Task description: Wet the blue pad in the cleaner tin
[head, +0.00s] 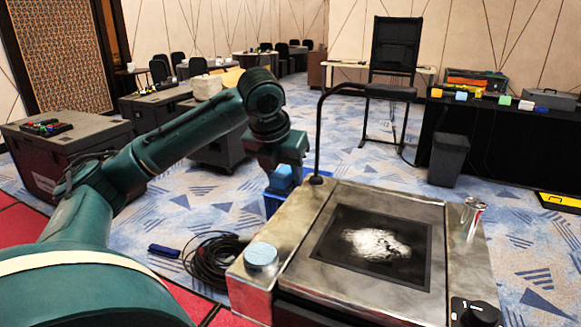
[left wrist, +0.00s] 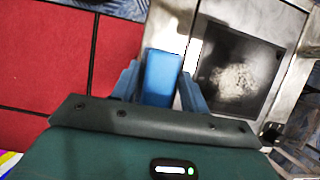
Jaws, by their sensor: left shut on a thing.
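My left gripper (head: 284,180) is shut on the blue pad (left wrist: 160,78), a block that sits between its two fingers in the left wrist view. In the head view the pad is hard to tell from the blue fingers. The gripper is held beyond the far left side of a metal-topped machine. A low round tin with a light blue top (head: 261,256), seemingly the cleaner tin, stands on the machine's near left corner, nearer to me than the gripper and apart from it. My right gripper is not in view.
The machine's metal top (head: 310,225) has a dark glass panel with a white smear (head: 377,244), a thin post and shiny metal pieces (head: 473,214). A blue box (head: 273,203) and coiled black cable (head: 212,259) are on the floor. Coloured blocks line a black table (head: 520,125).

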